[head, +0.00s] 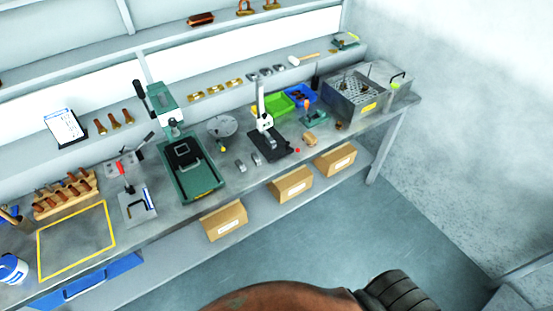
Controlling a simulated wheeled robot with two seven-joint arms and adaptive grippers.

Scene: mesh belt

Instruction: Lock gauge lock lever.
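A gauge-like stand (264,122) with a pale upright column and a dark flat base stands near the middle of the bench. A small red spot (297,150) shows by the right of its base. The lock lever is too small to make out, and I cannot tell its position. Neither of my grippers is in view. A rust-brown and dark part of my own body fills the bottom edge, well apart from the bench.
On the grey bench (225,180) stand a green press (191,172), a wooden rack (66,194), green (273,105) and blue bins, and a metal box (357,99). Cardboard boxes (292,185) sit on the lower shelf. The floor (330,232) in front is clear.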

